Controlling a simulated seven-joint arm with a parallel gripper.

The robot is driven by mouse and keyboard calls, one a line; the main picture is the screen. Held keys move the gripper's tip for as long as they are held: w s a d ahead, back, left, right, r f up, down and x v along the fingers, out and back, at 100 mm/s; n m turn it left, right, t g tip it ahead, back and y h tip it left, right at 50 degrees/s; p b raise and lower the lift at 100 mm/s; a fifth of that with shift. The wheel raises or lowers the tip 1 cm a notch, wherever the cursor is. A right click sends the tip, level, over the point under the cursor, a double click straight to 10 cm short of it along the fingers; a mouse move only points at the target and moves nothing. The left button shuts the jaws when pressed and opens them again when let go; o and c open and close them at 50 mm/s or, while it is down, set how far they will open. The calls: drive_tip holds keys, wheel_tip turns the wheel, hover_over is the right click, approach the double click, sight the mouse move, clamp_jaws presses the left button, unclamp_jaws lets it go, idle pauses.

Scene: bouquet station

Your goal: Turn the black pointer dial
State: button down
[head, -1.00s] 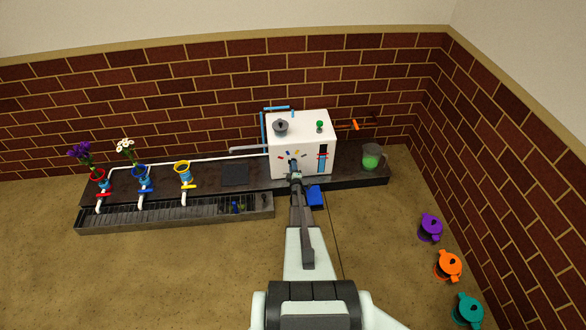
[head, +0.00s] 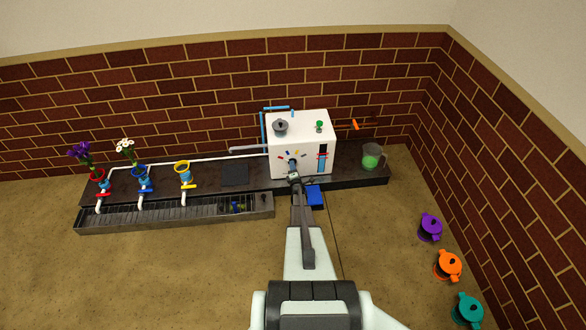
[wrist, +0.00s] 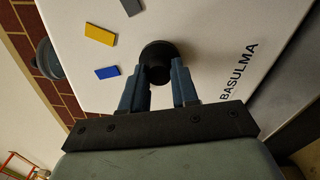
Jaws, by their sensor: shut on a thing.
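The black pointer dial (wrist: 160,57) is on the front face of a white box (head: 301,127). Coloured marks surround it, among them a yellow mark (wrist: 100,34) and a blue mark (wrist: 108,72) in the wrist view. My gripper (wrist: 162,82) is shut on the dial, with one finger on each side of it. In the head view my gripper (head: 293,172) reaches the lower front of the box and covers most of the dial. Which way the pointer faces is hidden.
A green-filled jug (head: 371,157) stands right of the box. Coloured funnels, such as a yellow one (head: 182,168), and a drain trough (head: 160,212) are at the left. Several coloured pots, one purple (head: 430,228), are at the right.

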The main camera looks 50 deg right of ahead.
idle(0.3)
drive_tip(key=c, duration=0.8)
unclamp_jaws()
drive_tip(key=shift+c, duration=0.2)
drive_tip(key=v, duration=1.4)
drive_tip(key=shift+d, duration=0.1)
